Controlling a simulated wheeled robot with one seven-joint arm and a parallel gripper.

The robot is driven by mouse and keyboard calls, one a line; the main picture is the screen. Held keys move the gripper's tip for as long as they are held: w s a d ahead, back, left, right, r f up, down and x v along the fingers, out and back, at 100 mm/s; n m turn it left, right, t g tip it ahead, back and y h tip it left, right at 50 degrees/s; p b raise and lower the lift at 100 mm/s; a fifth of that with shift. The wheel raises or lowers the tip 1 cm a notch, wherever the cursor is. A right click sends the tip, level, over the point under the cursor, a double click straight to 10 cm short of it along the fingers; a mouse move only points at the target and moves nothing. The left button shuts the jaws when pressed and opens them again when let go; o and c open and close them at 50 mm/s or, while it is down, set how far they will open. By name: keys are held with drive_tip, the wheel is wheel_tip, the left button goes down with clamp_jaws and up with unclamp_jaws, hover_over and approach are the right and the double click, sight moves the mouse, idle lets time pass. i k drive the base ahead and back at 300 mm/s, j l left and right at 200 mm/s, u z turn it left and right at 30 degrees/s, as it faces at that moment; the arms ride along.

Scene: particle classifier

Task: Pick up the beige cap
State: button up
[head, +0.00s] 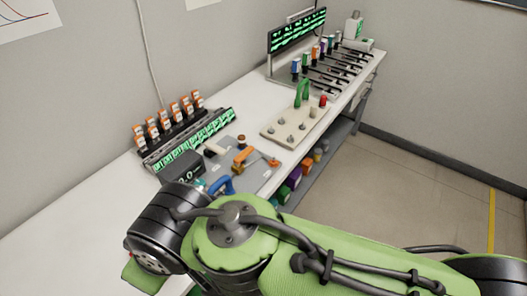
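A small beige piece (214,147), which may be the beige cap, sits on the grey plate (263,178) on the white bench, beside a dark box. It is too small to tell its exact shape. My green and black arm fills the lower part of the head view and covers the near part of the bench. The fingers of my gripper do not show, so I cannot see whether they hold anything.
An orange handle (241,158) and a blue handle (222,185) are on the plate. A rack of orange-capped bottles (168,120) stands behind. A cream board (292,126) with knobs and a green handle is farther right. The bench's left part is clear.

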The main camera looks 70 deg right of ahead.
sight(314, 108)
drive_tip(key=z, duration=2.05)
